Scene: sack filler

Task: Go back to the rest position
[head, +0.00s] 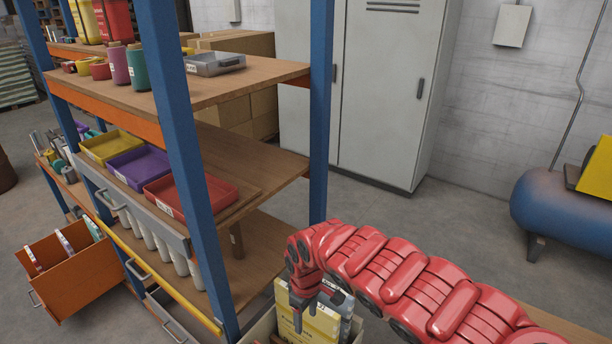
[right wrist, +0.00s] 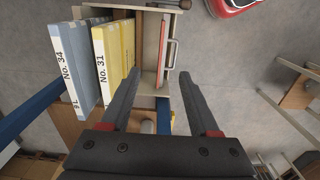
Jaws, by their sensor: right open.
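My right arm is red and reaches in from the lower right in the head view. My right gripper (head: 312,306) points down over an open box (head: 262,328) at the bottom of the picture. In the right wrist view the right gripper (right wrist: 155,88) is open, with nothing between its two dark fingers. A yellow binder-like item (head: 306,322) stands in the box; it also shows in the right wrist view (right wrist: 114,52), marked No. 31. A blue and white one (right wrist: 78,60), marked No. 34, stands beside it. My left gripper is not in view.
A shelf rack with blue posts (head: 172,110) stands at left, holding yellow, purple and red trays (head: 190,192). An orange drawer (head: 80,282) sticks out lower left. A grey cabinet (head: 382,90) and a blue tank (head: 560,205) stand behind. The floor between them is clear.

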